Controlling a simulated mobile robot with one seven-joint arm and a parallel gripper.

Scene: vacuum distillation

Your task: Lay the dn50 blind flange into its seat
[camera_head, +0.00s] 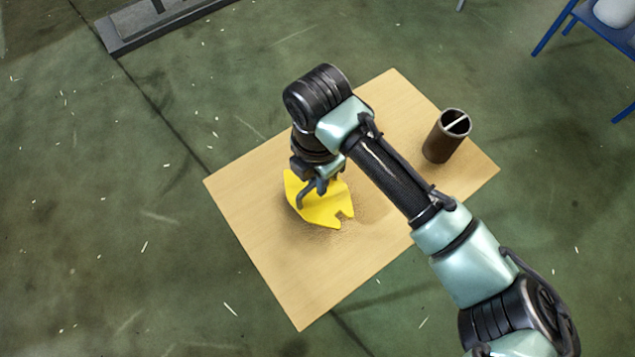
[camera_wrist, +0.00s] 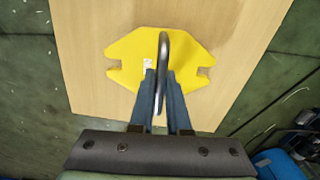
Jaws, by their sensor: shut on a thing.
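A yellow plate (camera_head: 325,212) with notched edges lies below my gripper (camera_head: 311,186), over the left part of the wooden table. It also shows in the wrist view (camera_wrist: 196,52), with a small white label and a notch on either side. A dark grey curved, handle-like part (camera_wrist: 162,45) rises at the plate's middle. My gripper, in the wrist view (camera_wrist: 160,82), is shut on this part. I cannot tell whether the yellow plate touches the table or hangs just above it. No piece is clearly recognisable as the blind flange, and I see no clear seat.
A dark upright open cylinder (camera_head: 446,137) with a light bar across its mouth stands near the right corner of the wooden table (camera_head: 275,262). The table's front and left parts are clear. A blue-framed stand (camera_head: 590,20) is at the top right.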

